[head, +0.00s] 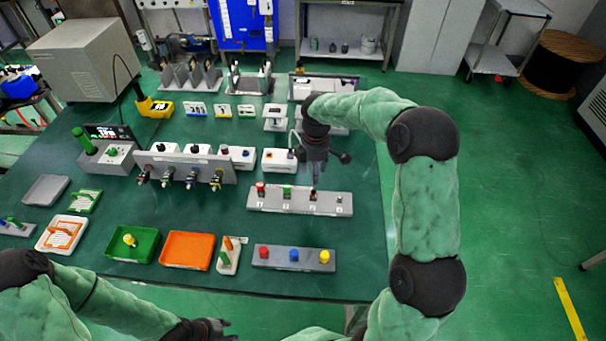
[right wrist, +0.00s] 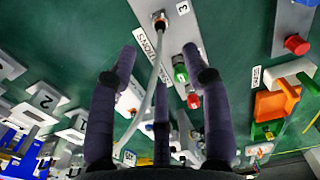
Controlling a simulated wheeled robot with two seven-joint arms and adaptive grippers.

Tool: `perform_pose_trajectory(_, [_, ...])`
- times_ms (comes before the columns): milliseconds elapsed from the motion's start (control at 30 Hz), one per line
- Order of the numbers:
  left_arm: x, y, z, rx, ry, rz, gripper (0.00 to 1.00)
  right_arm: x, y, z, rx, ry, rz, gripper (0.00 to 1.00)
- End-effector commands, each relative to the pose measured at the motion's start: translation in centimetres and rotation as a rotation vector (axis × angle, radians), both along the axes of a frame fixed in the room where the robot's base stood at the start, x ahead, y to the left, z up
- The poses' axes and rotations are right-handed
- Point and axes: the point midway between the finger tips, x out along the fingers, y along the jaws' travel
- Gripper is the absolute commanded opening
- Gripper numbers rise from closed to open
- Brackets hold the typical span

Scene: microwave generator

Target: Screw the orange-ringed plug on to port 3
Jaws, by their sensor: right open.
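The orange-ringed plug (right wrist: 160,22) stands at the port beside the printed 3 on the grey port bar (right wrist: 205,48). A pale cable runs from it back between my fingers. I cannot tell whether it is screwed down. In the head view the port bar (head: 268,206) lies at the right of the table, with a red cap (head: 260,187) and a green cap (head: 287,191) on its first two ports. My right gripper (head: 316,172) is open above the third port, its fingers spread around the cable and apart from the plug. My left gripper (head: 212,328) is at the bottom edge, its fingers unclear.
A grey bar with red, blue and yellow knobs (head: 294,255) lies nearer me. An orange tray (head: 187,250) and a green tray (head: 132,244) are to its left. White boxes (head: 279,160) and a valve panel (head: 185,165) stand behind. The right table strip is clear.

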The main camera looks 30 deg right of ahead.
Motion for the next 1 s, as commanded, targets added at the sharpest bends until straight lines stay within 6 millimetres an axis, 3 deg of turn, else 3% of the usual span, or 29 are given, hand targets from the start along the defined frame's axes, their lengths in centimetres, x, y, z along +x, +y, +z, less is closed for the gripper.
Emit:
perform_pose_trajectory(167, [-0.2, 0.0, -0.4, -0.001, 0.003, -0.001, 0.40, -0.1, 0.0, -1.1, 0.000, 0.003, 0.000, 0.49])
perform_pose_trajectory(500, [-0.1, 0.0, -2.2, -0.001, 0.003, -0.001, 0.40, -0.1, 0.0, -7.0, 0.000, 0.003, 0.000, 0.49])
perform_pose_trajectory(700, [-0.1, 0.0, -2.9, 0.000, 0.002, -0.001, 0.40, -0.1, 0.0, -9.6, 0.000, 0.001, -0.001, 0.49])
perform_pose_trajectory(1000, [-0.1, 0.0, -3.2, 0.000, 0.002, -0.001, 0.40, 0.0, 0.0, -10.8, 0.000, -0.001, 0.000, 0.49])
